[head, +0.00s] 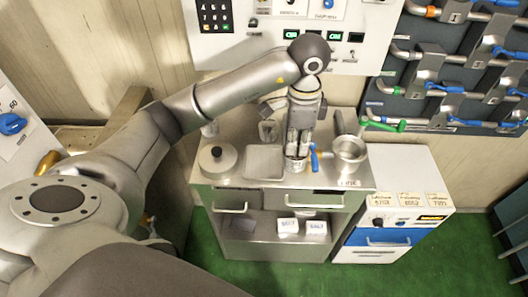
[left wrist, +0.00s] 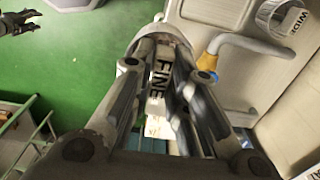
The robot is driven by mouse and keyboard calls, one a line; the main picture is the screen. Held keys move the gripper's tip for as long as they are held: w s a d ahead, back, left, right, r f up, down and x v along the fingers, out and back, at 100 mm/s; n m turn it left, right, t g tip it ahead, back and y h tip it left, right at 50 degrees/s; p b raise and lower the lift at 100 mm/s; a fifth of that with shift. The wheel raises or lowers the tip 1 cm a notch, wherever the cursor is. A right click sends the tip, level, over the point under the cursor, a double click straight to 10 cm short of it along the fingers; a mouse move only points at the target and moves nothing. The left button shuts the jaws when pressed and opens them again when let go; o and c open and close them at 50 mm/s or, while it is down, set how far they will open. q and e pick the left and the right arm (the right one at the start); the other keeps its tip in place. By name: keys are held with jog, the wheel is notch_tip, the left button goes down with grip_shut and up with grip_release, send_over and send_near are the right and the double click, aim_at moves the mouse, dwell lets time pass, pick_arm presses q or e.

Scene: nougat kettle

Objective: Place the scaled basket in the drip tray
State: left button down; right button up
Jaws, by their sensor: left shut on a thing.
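My left gripper (head: 298,150) points down over the steel counter (head: 225,190), its fingers closed around a small metal basket (head: 296,165). In the left wrist view the basket (left wrist: 158,45), labelled FINE, sits between the two fingers (left wrist: 165,90); its lower part is hidden. A shallow square tray (head: 265,162), which looks like the drip tray, lies just left of the gripper. I cannot tell whether the basket touches the counter. My right gripper shows small at the top left of the left wrist view (left wrist: 18,22), over green floor; its jaw opening is unclear.
A blue handle (head: 314,158) is close beside the fingers. A cup labelled WIDE (left wrist: 272,18) shows in the left wrist view.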

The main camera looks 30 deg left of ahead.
pick_arm(q)
jog(key=shift+w+a+f+b, duration=0.1)
jog(key=shift+a+f+b, duration=0.25)
jog(key=shift+f+b, duration=0.15)
jog(key=w+a+f+p, duration=0.1)
jog(key=a+f, duration=0.2)
jog(key=w+a+f+p, duration=0.1)
jog(key=a+f+p, duration=0.1)
jog(key=a+f, duration=0.2)
jog(key=w+a+f+p, duration=0.1)
jog(key=a+f, duration=0.2)
jog(key=a, duration=0.1)
jog(key=shift+w+f, duration=0.2)
jog(key=shift+f, duration=0.35)
pick_arm(e)
notch_tip(320, 180, up, 2)
jog(key=shift+a+r, duration=0.15)
pick_arm(q)
jog(key=shift+f, duration=0.1)
